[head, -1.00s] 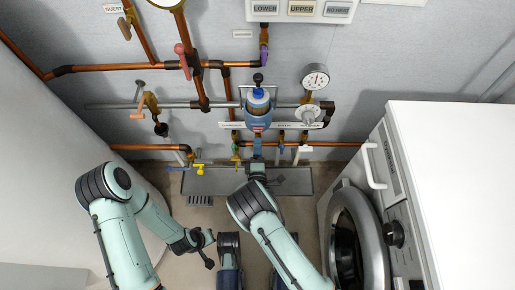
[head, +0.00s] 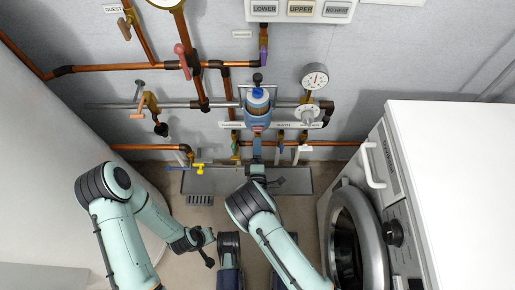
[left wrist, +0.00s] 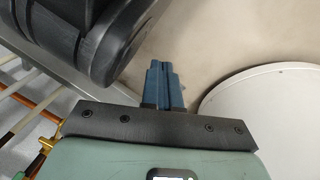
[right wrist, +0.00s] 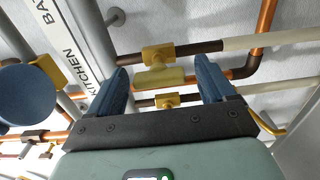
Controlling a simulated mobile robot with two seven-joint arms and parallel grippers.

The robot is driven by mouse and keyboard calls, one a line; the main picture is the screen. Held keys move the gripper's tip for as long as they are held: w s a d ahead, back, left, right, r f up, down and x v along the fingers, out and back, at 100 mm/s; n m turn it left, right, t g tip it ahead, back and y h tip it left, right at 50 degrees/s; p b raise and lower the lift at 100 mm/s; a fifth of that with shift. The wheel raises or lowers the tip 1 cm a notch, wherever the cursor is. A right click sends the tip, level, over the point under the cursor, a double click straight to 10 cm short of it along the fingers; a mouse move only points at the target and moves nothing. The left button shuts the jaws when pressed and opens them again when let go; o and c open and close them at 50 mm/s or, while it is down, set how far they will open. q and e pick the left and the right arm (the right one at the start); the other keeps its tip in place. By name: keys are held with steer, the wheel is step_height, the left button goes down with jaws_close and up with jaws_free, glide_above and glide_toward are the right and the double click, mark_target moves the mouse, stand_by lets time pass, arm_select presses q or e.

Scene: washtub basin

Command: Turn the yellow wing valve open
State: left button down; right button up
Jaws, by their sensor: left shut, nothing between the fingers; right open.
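A bright yellow wing-shaped handle (head: 199,169) sits low on the back wall in the head view, left of my right gripper. My right gripper (head: 257,147) is raised near the lower pipes, below the blue canister. In the right wrist view its blue fingers (right wrist: 163,85) are open. A yellow valve with a flat handle (right wrist: 158,77) shows between them, with another yellow fitting (right wrist: 167,100) below it. I cannot tell whether a finger touches it, or which valve this is in the head view. My left gripper (left wrist: 165,85) is shut and empty, low and away from the wall.
A blue canister (head: 257,110) hangs above my right gripper, and its round end (right wrist: 27,92) shows in the right wrist view. Copper pipes (head: 120,68) and a gauge (head: 315,77) crowd the wall. A white washing machine (head: 455,170) stands right. A shallow metal trough (head: 225,182) lies below.

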arm_select(q)
steer(key=shift+t, duration=0.4)
steer(key=shift+w+d+r+p, duration=0.25)
steer(key=shift+w+r+p, duration=0.2)
steer(key=shift+r, duration=0.35)
steer(key=shift+w+d+r+p, duration=0.3)
steer(key=shift+r+p, duration=0.2)
steer(key=shift+r, duration=0.3)
steer(key=shift+w+d+r+p, duration=0.2)
steer(key=shift+w+r+p, duration=0.25)
steer(key=shift+r, duration=0.35)
arm_select(e)
steer(key=s, duration=1.2)
steer(key=shift+s, duration=0.35)
